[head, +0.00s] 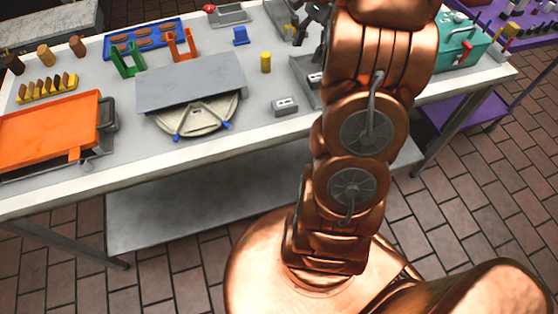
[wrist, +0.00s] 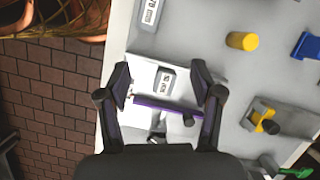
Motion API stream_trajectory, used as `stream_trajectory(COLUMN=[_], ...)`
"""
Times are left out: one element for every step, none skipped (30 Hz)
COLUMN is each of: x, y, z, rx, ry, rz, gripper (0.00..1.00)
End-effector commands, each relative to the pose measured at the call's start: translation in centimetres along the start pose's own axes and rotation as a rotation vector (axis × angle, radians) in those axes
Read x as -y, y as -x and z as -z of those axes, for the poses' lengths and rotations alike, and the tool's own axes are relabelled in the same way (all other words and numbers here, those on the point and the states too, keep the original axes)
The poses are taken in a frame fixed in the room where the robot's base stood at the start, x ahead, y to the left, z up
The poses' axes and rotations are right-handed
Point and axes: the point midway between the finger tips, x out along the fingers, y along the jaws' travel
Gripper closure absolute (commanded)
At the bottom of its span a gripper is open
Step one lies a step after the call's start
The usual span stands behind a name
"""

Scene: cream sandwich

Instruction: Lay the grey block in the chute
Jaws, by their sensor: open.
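My gripper (wrist: 161,78) is open in the wrist view, its two dark fingers apart over a pale grey tray-like holder, probably the chute (wrist: 143,72). A small grey block with a dark-marked label (wrist: 168,80) shows between the fingers, in or on that holder; I cannot tell whether the fingers touch it. A similar labelled grey block (wrist: 150,12) lies apart on the table; it also shows in the head view (head: 285,105). Which one the task means is unclear. In the head view, my arm partly hides the holder (head: 302,70).
A purple bar (wrist: 165,106) crosses below the block between my fingers. A yellow cylinder (head: 265,62) and blue piece (head: 240,37) stand nearby. A grey board (head: 190,82) and orange tray (head: 50,130) lie left; a teal box (head: 460,45) stands right.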

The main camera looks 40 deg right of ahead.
Motion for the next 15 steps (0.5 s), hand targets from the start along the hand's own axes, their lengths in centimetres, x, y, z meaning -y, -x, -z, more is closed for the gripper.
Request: stream_trajectory(x=[-0.2,-0.3,-0.7,-1.0,-1.3,-1.8,-2.2,-2.6,-3.1,-3.6,-4.2,-4.9,-5.4,-6.0,-7.0], y=[-0.1,-0.3,-0.6,-0.7,-0.9,-1.2,-1.4,-1.6,-1.9,-2.1,-2.3,-2.6,-2.8,-3.0,-3.4], z=[-2.3,-3.4,-5.0,-6.0,-7.1,-8.5,-9.5,-10.5,-11.7,-12.7,-13.6,-14.7,-15.5,-16.4,-17.4], rx=[-0.010,-0.014,-0.019,-0.024,-0.029,-0.034,-0.039,-0.044,-0.051,-0.055,-0.058,-0.063,-0.067,-0.070,-0.073], ry=[0.065,0.102,0.153,0.192,0.229,0.280,0.319,0.357,0.408,0.448,0.486,0.537,0.577,0.616,0.667], rz=[-0.016,-0.027,-0.043,-0.053,-0.062,-0.076,-0.087,-0.097,-0.110,-0.120,-0.130,-0.145,-0.156,-0.166,-0.181], gripper=[0.34,0.34,0.34,0.34,0.34,0.34,0.34,0.34,0.34,0.34,0.34,0.34,0.34,0.34,0.34])
